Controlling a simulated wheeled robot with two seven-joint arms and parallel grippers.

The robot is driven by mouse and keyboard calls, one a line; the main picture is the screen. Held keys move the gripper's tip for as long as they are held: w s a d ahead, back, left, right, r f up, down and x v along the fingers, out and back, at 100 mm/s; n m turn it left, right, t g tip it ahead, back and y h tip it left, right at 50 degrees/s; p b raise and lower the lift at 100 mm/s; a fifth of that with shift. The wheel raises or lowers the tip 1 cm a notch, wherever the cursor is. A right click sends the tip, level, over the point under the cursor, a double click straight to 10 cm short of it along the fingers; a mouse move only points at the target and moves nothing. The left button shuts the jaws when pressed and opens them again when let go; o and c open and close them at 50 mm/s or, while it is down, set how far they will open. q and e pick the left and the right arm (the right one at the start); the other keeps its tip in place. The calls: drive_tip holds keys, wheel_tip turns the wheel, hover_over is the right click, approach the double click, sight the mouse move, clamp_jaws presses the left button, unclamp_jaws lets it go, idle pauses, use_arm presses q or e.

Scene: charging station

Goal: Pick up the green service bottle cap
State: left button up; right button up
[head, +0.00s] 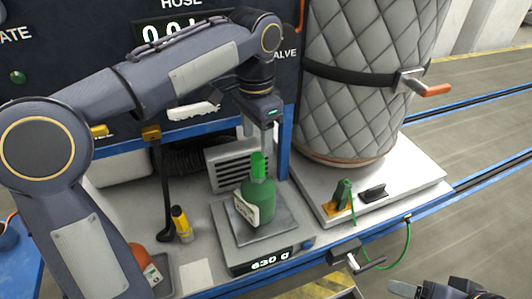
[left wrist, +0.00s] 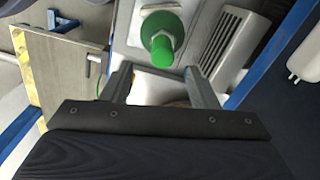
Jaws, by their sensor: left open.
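The green service bottle (head: 258,203) stands upright on a scale (head: 237,240), with a white label on its side. Its bright green cap (head: 258,166) is on top of the bottle. In the left wrist view the cap (left wrist: 162,50) lies just beyond the gap between my fingers, with the bottle's shoulder (left wrist: 173,22) around it. My left gripper (head: 259,144) points down above and behind the cap. It is open and empty, its two fingers (left wrist: 160,82) apart. Part of my right gripper (head: 432,290) shows at the bottom right edge; its jaws are not clear.
The scale display (head: 270,260) reads 630 g. A yellow bottle (head: 181,224) and a black hooked tool (head: 162,200) are to the left. A vented grey box (head: 222,165) stands behind the scale. A large quilted tank (head: 365,80) stands to the right.

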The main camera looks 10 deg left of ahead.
sight(257, 156)
use_arm(q)
drive_tip(key=f, duration=0.7)
drive_tip(key=shift+w+f, duration=0.2)
drive_tip(key=shift+f, duration=0.1)
drive_tip(key=c, duration=1)
